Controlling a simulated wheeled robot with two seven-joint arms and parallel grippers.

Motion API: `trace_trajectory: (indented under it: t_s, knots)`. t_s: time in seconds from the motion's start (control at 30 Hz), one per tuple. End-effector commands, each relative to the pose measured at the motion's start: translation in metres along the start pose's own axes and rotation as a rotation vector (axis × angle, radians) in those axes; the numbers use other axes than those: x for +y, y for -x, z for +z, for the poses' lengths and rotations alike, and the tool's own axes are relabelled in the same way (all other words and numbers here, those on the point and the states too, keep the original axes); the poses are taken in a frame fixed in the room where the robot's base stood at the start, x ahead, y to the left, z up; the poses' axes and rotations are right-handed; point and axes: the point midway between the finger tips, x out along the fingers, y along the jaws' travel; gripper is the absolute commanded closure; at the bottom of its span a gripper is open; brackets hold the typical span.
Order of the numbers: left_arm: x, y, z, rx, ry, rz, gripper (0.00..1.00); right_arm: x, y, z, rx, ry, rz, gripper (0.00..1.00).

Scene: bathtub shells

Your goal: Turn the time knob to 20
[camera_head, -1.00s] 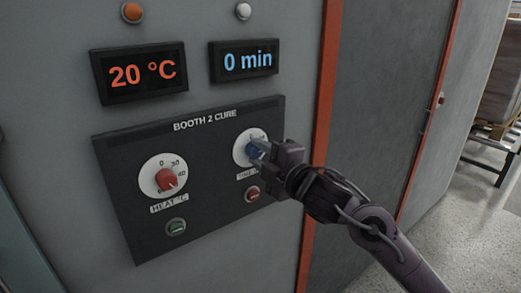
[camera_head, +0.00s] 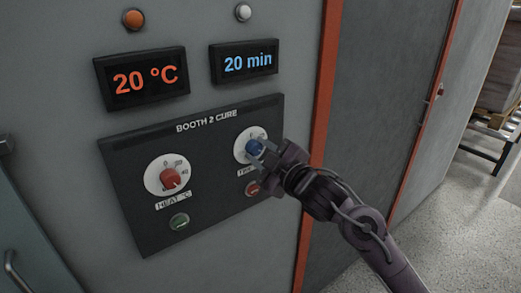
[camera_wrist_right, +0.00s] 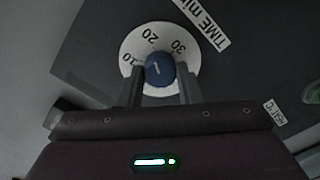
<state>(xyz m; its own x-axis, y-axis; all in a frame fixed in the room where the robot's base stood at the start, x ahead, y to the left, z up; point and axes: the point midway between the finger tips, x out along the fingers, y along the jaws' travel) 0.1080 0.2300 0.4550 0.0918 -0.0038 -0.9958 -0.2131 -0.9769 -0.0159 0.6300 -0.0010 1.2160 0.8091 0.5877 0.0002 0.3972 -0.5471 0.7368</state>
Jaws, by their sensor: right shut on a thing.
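The blue time knob (camera_head: 254,147) sits on a white dial on the black "BOOTH 2 CURE" panel (camera_head: 128,199). It also shows in the right wrist view (camera_wrist_right: 159,70), with the dial marks 10, 20 and 30 around it. My right gripper (camera_head: 264,152) is shut on the knob, and its two fingers lie on either side of it in the wrist view (camera_wrist_right: 160,88). The time display (camera_head: 244,62) reads "20 min". My left gripper is not in view.
A red heat knob (camera_head: 170,179) sits left on the same panel, under a display (camera_head: 143,79) reading "20 °C". A green button (camera_head: 179,222) and a red button (camera_head: 252,188) are below the knobs. An orange post (camera_head: 319,120) stands right of the panel.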

Motion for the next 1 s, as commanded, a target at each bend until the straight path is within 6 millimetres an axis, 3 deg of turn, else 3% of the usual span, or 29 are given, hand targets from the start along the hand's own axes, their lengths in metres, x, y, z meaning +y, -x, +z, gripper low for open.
trace_trajectory:
  t_s: [0.4,0.43,0.57,0.87,1.0]
  knots:
    - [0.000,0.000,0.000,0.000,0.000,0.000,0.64,-0.001,0.000,0.001,-0.002,-0.006,-0.001,0.91]
    - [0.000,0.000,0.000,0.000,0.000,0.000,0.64,-0.001,0.000,0.001,-0.002,-0.006,-0.001,0.66]
    - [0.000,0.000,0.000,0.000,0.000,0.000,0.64,-0.001,0.000,0.001,-0.001,-0.006,-0.001,0.49]
    - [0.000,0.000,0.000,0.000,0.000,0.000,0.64,0.000,0.001,0.001,0.000,-0.005,0.000,0.46]
    - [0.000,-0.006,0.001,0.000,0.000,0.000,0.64,-0.001,0.013,0.002,0.000,-0.004,0.001,0.46]
